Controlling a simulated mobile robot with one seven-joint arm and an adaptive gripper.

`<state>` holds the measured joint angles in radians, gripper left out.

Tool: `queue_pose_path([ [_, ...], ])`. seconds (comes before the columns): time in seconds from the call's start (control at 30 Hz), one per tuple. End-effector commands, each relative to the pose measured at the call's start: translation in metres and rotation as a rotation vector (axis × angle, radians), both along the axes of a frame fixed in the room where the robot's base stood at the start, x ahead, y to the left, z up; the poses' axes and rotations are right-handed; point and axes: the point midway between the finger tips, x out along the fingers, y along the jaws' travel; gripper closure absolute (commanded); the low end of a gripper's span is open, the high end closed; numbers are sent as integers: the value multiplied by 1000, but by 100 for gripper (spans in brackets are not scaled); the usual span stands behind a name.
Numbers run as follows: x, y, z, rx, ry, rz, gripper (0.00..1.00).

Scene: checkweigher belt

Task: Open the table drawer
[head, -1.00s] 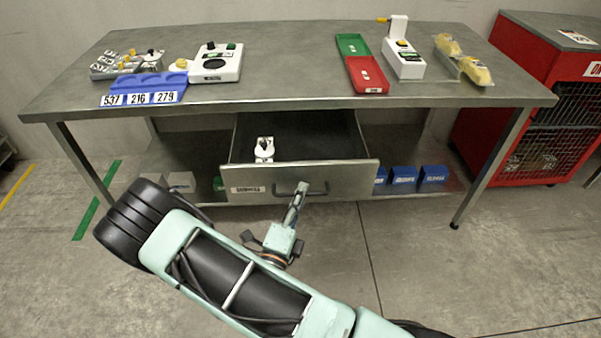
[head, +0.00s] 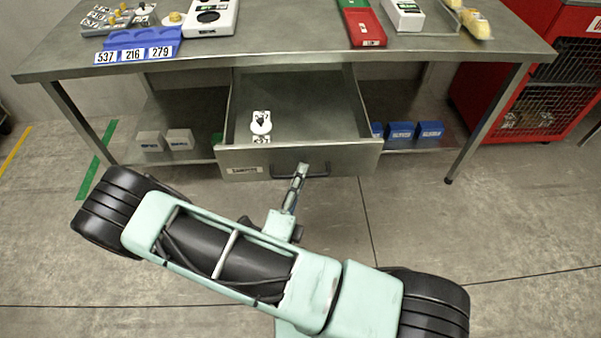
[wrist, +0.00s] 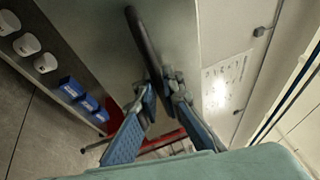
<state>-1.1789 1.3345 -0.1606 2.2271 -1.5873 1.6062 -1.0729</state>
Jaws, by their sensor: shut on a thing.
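The table drawer (head: 245,160) stands pulled out from under the metal table (head: 290,66), with its inside showing in the head view. A white object with a dark mark (head: 261,122) lies in the drawer near its front. The dark bar handle (head: 312,171) is on the drawer front, right of a white label. My gripper (head: 302,172) is at the handle. In the wrist view its blue fingers (wrist: 158,88) are shut on the dark handle (wrist: 143,42). The part of the handle between the fingertips is hidden.
Grey and blue boxes (head: 401,131) sit on the lower shelf on both sides of the drawer. A red cabinet (head: 481,96) stands right of the table. On the tabletop are a blue tray (head: 140,38), a white device and red and green trays. The floor in front is clear.

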Motion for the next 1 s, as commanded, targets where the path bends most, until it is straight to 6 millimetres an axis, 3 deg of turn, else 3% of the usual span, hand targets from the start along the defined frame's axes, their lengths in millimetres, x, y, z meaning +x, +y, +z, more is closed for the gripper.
queue_pose_path([
  [0.1,0,0,0,0,1,0,84],
  [0.47,-4,3,-1,0,1,2,84],
  [1.0,-94,41,-19,0,2,3,84],
])
